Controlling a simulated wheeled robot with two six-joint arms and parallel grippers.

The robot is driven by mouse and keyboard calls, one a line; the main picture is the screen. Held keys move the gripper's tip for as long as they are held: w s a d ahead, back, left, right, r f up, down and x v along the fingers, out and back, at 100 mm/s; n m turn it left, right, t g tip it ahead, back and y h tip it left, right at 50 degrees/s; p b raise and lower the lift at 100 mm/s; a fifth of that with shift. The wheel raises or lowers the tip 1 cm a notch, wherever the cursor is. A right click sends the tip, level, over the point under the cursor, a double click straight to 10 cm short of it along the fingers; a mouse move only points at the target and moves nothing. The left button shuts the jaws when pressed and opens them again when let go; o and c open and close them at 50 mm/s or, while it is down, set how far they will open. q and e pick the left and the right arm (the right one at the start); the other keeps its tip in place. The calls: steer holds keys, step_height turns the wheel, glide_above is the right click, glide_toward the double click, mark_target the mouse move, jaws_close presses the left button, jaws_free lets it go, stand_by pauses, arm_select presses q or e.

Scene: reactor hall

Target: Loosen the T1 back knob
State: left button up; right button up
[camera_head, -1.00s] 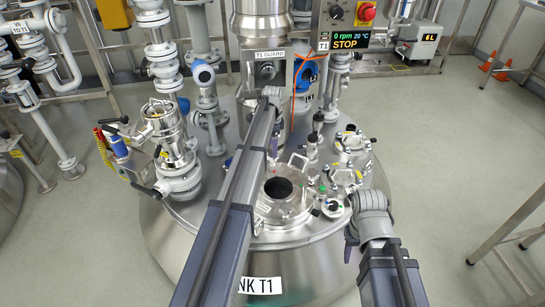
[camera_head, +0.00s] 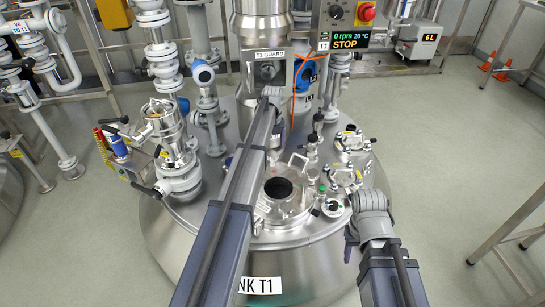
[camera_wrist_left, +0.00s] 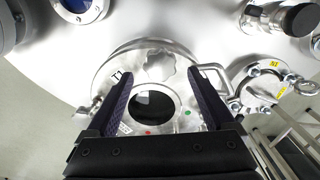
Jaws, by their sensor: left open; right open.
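The T1 back knob is a grey, lobed knob (camera_wrist_left: 153,67) on the round steel hatch cover (camera_wrist_left: 100,85), just beyond the cover's dark hole (camera_wrist_left: 155,104) in the left wrist view. My left gripper (camera_wrist_left: 159,73) is open and empty. Its two dark fingers point toward the knob, one on each side, with clear gaps; their height over it is hard to tell.
A bent handle (camera_wrist_left: 216,76) stands close to the right finger. A smaller flanged port (camera_wrist_left: 258,88) lies further right. In the head view the T1 guard (camera_head: 268,70) and a STOP display (camera_head: 345,40) stand behind, with valves (camera_head: 177,165) at left.

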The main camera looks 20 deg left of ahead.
mark_target(273, 154)
arm_select(q)
steer(key=m, duration=0.2)
steer(key=shift+m, duration=0.3)
step_height(273, 154, down, 6)
steer(key=b, duration=0.6)
steer(key=shift+c, duration=0.2)
